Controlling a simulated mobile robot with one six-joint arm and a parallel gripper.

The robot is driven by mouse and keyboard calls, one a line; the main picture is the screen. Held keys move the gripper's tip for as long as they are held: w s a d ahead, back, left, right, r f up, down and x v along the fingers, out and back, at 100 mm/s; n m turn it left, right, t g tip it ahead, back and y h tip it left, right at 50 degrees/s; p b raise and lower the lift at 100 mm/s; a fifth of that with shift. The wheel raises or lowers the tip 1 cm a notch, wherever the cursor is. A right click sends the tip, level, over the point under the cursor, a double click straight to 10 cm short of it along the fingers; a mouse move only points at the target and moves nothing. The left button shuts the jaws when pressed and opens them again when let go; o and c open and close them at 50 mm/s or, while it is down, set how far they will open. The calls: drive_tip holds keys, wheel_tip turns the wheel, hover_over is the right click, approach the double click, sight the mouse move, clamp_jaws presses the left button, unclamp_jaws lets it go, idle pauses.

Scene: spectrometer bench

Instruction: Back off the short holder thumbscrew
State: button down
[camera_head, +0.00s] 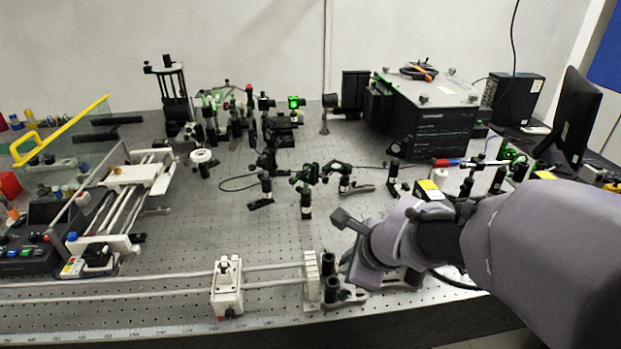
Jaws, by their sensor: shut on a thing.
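My arm comes in from the right, and my gripper (352,270) points down and left at the front of the bench, right of the centre. It is shut at a group of black post holders. A short black holder (331,291) stands at the front of this group, and another black holder (328,263) stands just behind it. The gripper tips are close to the right side of these holders. The thumbscrew cannot be made out; the gripper and wrist cover that spot.
A white block carriage (227,288) on rails and a white upright plate (312,280) stand left of the holders. Small optics mounts (305,195) stand behind my gripper. A large black instrument (430,115) is at the back right. The perforated bench (185,240) is clear at middle left.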

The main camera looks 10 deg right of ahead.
drive_tip(key=c, duration=1.4)
unclamp_jaws()
drive_tip(key=p+v, duration=0.9)
drive_tip(key=v, duration=0.8)
drive_tip(key=shift+s+d+r, duration=0.1)
drive_tip(key=shift+r, duration=0.1)
